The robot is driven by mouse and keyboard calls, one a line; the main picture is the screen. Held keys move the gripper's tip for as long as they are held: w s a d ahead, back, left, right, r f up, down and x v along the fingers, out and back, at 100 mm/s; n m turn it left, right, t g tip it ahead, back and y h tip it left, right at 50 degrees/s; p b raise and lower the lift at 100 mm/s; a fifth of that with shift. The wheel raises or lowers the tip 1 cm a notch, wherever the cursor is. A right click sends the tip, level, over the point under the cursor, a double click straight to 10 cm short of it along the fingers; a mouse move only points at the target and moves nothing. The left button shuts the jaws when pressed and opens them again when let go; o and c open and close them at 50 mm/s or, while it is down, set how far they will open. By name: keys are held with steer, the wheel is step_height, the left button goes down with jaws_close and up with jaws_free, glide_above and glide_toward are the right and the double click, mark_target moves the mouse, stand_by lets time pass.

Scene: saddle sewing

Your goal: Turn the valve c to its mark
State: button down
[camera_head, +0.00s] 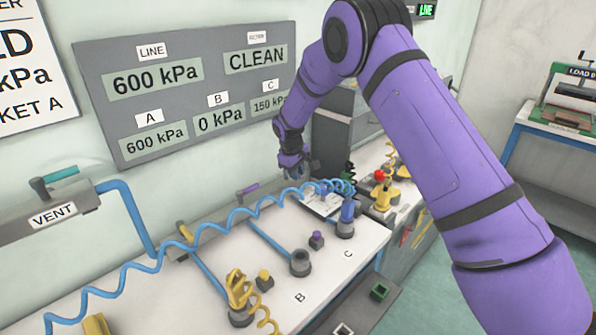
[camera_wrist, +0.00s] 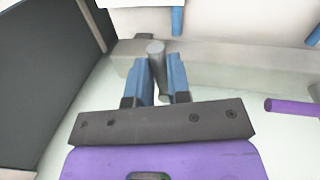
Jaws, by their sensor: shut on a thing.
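My gripper (camera_wrist: 160,80) has its two blue fingers on either side of a grey rounded handle (camera_wrist: 156,48), which I take to be the lever of valve c, and is shut on it. The handle sticks up from a pale grey manifold bar (camera_wrist: 240,68). In the head view my gripper (camera_head: 300,163) is at the back of the bench, beyond station C, and hides the valve there. The valve's mark cannot be made out. The panel (camera_head: 190,85) reads C 150 kPa, A 600 kPa, B 0 kPa and LINE 600 kPa.
A neighbouring purple lever (camera_head: 248,188) lies to the left of my gripper; a purple lever also shows at right in the wrist view (camera_wrist: 290,105). A coiled blue hose (camera_head: 180,245) crosses the bench. Connectors, including a yellow one (camera_head: 238,290), stand in front.

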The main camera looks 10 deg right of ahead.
steer(key=shift+a+m, duration=0.2)
steer(key=shift+m, duration=0.3)
steer(key=shift+s, duration=0.1)
steer(key=c, duration=1.1)
jaws_free()
steer(key=shift+r, duration=0.1)
steer(key=r, duration=0.3)
steer(key=a+r, duration=0.1)
steer(key=r, duration=0.3)
steer(key=s+a+r, duration=0.1)
steer(key=r, duration=0.2)
steer(key=shift+s+r, duration=0.1)
steer(key=shift+r, duration=0.1)
steer(key=shift+d+r, duration=0.1)
